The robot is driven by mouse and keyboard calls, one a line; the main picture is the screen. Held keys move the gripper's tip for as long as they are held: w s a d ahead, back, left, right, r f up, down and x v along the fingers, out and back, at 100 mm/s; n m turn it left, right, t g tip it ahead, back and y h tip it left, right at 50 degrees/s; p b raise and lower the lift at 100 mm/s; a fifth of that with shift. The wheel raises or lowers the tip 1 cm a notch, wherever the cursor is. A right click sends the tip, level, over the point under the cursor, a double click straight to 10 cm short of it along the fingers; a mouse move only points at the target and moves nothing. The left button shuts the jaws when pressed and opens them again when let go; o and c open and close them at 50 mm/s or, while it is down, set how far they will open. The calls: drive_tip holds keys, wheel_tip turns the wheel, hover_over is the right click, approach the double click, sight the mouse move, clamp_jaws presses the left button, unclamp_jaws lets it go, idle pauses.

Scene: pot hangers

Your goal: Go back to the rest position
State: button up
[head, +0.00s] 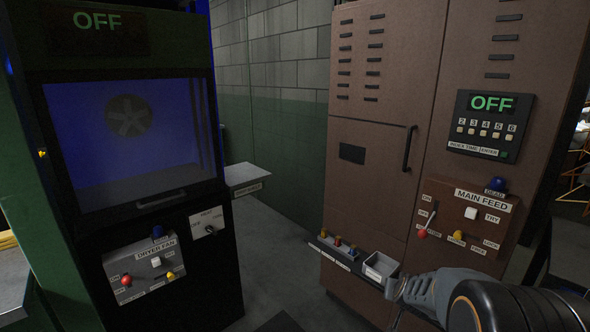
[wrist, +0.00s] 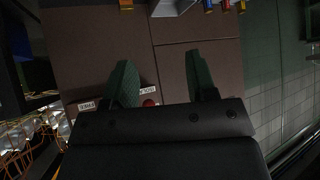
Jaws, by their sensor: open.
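My gripper (wrist: 160,76) is open, with two dark green fingers apart and nothing between them in the wrist view. In the head view my arm (head: 455,295) reaches in from the lower right. Its front end is beside a small grey bin (head: 380,267) on a narrow ledge (head: 335,256). The fingers themselves are hard to make out there. The brown cabinet (head: 365,190) stands behind, and the wrist view shows its face (wrist: 175,62) beyond the fingers.
The MAIN FEED box (head: 468,215) and an OFF panel (head: 490,125) are on the cabinet. Several small coloured items (head: 338,243) sit on the ledge. A dark dryer cabinet (head: 130,140) with a DRYER FAN box (head: 145,268) stands at left. A white shelf (head: 246,176) juts out between, above open floor.

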drive_tip(key=s+a+r+n+g+y+p, duration=0.1)
drive_tip(key=s+a+r+n+g+p, duration=0.1)
drive_tip(key=s+a+r+p, duration=0.4)
drive_tip(key=s+a+r+n+g+y+p, duration=0.1)
drive_tip(key=s+a+r+p, duration=0.6)
drive_tip(key=s+r, duration=0.8)
wheel_tip(320, 180, up, 2)
drive_tip(key=shift+s+a+n+g+y+p, duration=0.2)
drive_tip(key=shift+n+g+y+p, duration=0.4)
drive_tip(key=shift+g, duration=0.5)
